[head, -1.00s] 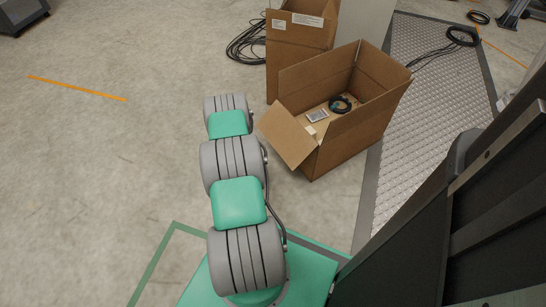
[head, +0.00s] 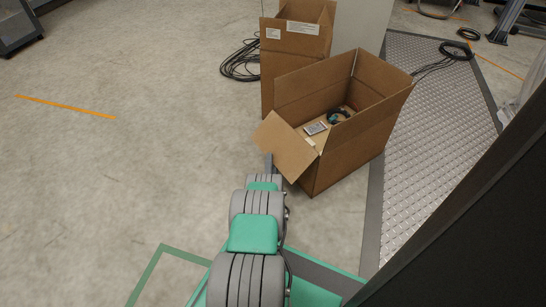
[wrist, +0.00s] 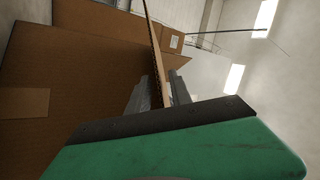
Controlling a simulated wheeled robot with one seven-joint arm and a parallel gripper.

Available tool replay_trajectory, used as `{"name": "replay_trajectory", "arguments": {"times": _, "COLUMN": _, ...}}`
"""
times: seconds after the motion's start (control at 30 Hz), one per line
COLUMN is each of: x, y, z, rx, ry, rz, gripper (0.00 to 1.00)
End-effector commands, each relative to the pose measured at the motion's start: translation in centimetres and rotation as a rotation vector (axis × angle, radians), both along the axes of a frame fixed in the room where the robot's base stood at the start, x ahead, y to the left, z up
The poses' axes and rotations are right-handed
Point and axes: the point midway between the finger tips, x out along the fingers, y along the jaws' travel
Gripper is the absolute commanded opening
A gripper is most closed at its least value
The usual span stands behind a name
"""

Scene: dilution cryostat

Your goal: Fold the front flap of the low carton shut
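The low carton (head: 345,150) stands on the floor, open at the top, in the head view. Its front flap (head: 285,148) sticks outward and down at the near left end. My gripper (head: 269,163) is at the flap's lower left edge, mostly hidden behind my arm links. In the wrist view, the flap shows nearly edge-on as a thin cardboard strip (wrist: 157,45). My gripper's two grey fingers (wrist: 160,88) lie on either side of it. I cannot tell whether they press on it.
Inside the carton lie a dark cable coil (head: 337,116) and a small grey-white card (head: 315,129). A taller carton (head: 293,68) stands behind it. A metal tread plate (head: 425,135) lies to the right.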

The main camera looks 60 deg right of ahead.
Motion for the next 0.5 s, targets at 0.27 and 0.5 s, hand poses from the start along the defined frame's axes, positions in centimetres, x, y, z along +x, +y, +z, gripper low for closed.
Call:
{"name": "replay_trajectory", "arguments": {"times": 0.27, "x": 0.7, "y": -1.7, "z": 0.9, "rx": 0.001, "ry": 0.001, "rz": -0.001, "gripper": 0.25}}
{"name": "replay_trajectory", "arguments": {"times": 0.5, "x": 0.6, "y": -1.7, "z": 0.9, "rx": 0.001, "ry": 0.001, "rz": -0.001, "gripper": 0.17}}
